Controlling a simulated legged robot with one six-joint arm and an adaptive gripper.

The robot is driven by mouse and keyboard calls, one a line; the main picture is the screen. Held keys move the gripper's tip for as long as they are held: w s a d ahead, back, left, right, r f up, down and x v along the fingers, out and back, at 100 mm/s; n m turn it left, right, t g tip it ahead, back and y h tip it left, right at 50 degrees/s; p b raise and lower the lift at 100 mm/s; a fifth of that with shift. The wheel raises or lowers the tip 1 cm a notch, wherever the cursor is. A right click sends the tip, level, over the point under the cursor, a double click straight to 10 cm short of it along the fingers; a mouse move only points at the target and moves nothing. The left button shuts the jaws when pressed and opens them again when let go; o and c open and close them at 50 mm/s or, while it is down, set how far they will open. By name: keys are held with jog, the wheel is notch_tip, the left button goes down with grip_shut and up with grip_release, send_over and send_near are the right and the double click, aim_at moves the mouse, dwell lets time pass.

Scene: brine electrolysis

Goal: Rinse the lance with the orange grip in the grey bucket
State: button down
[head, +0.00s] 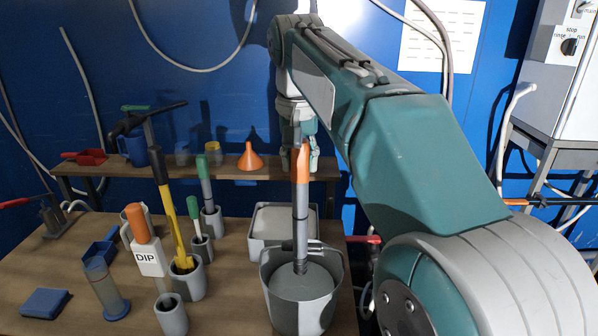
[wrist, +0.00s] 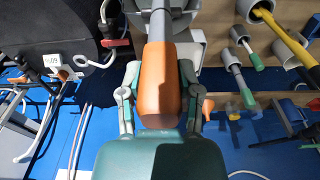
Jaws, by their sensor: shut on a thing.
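My gripper (wrist: 157,90) is shut on the orange grip of the lance (wrist: 160,85), with one finger on each side of it. In the head view the lance (head: 301,165) hangs upright, orange grip at the top and grey shaft below. Its lower end goes down inside the grey bucket (head: 293,318) and meets the grey surface in it, so the tip is hidden. The bucket stands at the front edge of the bench. My gripper in the head view (head: 303,150) is partly hidden behind the grip and my arm.
A grey tub (head: 258,228) stands just behind the bucket. To the left are a white DIP holder (head: 150,259) with an orange grip, a yellow-shafted tool (head: 169,215), green-handled tools and an empty grey cup (head: 171,318). A shelf with an orange funnel (head: 250,159) runs behind.

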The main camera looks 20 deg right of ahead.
jog(key=shift+r, duration=4.2)
jog(key=shift+s, duration=0.1)
